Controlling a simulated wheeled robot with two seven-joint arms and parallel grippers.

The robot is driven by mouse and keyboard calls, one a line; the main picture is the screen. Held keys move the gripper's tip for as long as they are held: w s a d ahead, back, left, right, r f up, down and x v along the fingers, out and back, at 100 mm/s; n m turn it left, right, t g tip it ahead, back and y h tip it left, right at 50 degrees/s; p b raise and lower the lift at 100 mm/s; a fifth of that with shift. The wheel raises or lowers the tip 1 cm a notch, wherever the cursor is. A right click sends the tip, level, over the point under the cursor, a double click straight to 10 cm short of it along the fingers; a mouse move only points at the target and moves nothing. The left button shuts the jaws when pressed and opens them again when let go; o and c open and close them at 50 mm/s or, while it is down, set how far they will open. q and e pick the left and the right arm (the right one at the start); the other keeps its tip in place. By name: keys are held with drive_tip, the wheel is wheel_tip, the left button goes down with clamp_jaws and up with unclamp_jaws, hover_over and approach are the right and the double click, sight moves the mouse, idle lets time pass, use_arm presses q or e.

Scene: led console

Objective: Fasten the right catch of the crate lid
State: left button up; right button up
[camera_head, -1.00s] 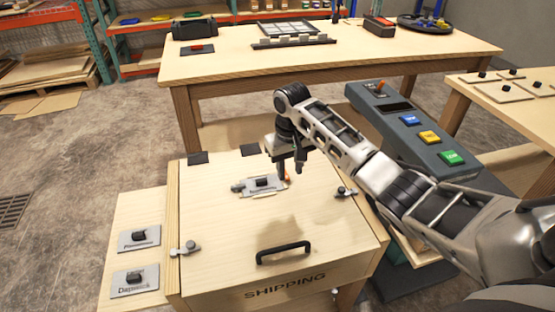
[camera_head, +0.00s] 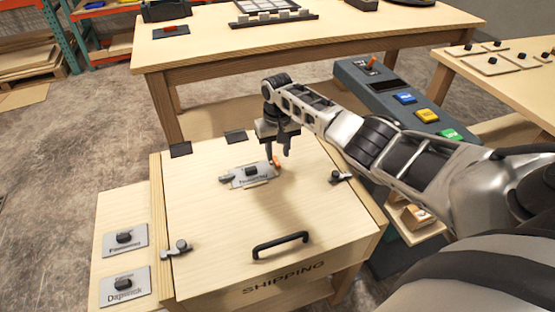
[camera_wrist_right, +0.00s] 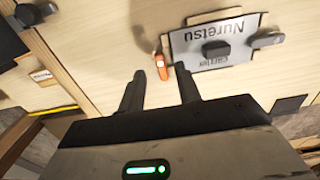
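The wooden shipping crate lid (camera_head: 215,210) lies flat and closed, with a black handle (camera_head: 281,244) near its front edge. The right catch (camera_head: 341,177) is a small grey metal piece with a dark knob at the lid's right edge. The left catch (camera_head: 177,247) sits at the left edge. My right gripper (camera_head: 280,158) is above the lid, left of the right catch, beside a metal plate (camera_head: 252,176). My left gripper is not in view.
An orange piece (camera_wrist_right: 160,67) is by the plate's edge. Two label plates with black knobs lie on the left shelf (camera_head: 110,225). A grey console (camera_head: 400,105) with coloured buttons stands right, behind my arm. A long table (camera_head: 300,45) is behind.

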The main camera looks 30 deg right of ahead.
sight(277, 163)
drive_tip(key=shift+f+b, duration=0.35)
drive_tip(key=shift+f, duration=1.25)
clamp_jaws()
